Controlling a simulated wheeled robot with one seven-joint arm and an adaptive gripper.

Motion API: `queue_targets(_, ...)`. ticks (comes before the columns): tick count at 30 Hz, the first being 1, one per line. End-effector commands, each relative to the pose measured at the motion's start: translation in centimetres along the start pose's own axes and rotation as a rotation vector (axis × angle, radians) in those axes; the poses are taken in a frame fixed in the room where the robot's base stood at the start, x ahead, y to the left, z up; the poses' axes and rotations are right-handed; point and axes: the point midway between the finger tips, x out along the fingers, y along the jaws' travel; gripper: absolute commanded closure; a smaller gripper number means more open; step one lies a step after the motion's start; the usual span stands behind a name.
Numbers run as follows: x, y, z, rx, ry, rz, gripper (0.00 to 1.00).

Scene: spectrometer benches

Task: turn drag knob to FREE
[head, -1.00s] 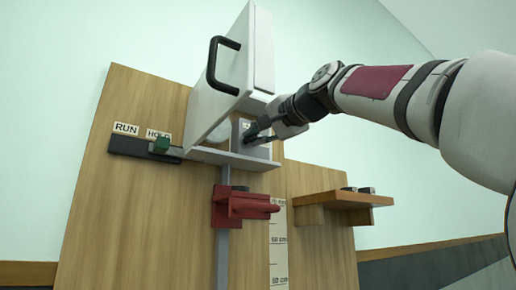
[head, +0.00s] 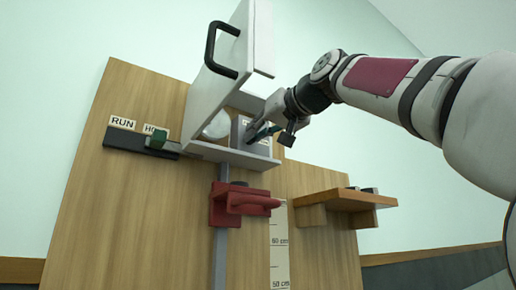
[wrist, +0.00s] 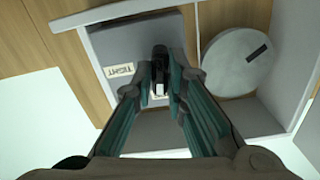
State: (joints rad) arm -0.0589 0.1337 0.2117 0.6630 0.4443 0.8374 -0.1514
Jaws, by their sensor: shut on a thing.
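The drag knob (wrist: 160,68) is a dark bar on a grey panel (wrist: 120,45) in the wrist view. A TIGHT label (wrist: 120,70) shows to its left; I see no readable FREE label, though a pale label edge shows below the knob. My gripper (wrist: 162,78) is shut on the knob, with a teal-padded finger on each side. In the head view my gripper (head: 252,135) reaches the grey panel (head: 237,130) inside the white housing, and the fingers hide the knob.
The white lid (head: 243,55) with a black handle stands raised over the panel. A round grey disc (wrist: 238,62) is beside the knob.

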Motion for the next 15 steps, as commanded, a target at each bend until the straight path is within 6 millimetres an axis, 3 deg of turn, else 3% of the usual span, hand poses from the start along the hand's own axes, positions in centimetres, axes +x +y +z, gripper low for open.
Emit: queue_targets(15, 0.01, 0.05, 0.03, -0.195, -0.001, 0.001, 1.00)
